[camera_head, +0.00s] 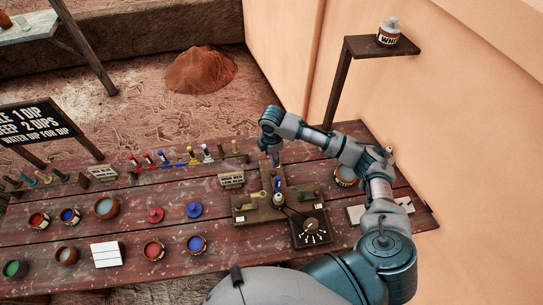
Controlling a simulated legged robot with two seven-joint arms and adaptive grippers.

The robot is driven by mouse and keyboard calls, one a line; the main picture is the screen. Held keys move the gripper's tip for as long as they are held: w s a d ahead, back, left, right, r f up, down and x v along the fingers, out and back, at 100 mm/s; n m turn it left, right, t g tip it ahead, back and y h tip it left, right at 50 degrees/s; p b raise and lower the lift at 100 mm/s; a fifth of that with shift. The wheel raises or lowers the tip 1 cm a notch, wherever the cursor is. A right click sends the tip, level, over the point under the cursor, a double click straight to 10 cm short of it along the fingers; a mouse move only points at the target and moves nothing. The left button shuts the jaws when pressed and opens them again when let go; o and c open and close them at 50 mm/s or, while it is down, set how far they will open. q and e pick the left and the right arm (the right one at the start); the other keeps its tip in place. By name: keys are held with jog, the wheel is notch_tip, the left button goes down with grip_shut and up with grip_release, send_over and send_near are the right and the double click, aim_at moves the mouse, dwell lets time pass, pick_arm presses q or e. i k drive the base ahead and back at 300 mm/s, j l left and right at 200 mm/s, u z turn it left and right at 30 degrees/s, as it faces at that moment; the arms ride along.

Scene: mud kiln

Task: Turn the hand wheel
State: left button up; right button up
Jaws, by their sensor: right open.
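My right arm comes in from the bottom right and bends over the table. Its gripper (276,163) points down above the back part of a wooden control board and is small in the view. It is open, with nothing seen between its fingers. The board (245,217) carries a small upright blue-topped part (278,184), some levers and a pale round part. I cannot tell for sure which part is the hand wheel. My left gripper is out of view.
The plank table (120,185) holds several paint pots, red (154,249) and blue (196,244), left of the board. A tool rack (190,160) and a small sign (231,180) stand behind. A pot (345,177) stands to the right. The tan wall (470,150) borders the right side.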

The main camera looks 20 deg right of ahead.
aim_at(311, 226)
jog(key=k+l, duration=1.6)
jog(key=k, duration=0.1)
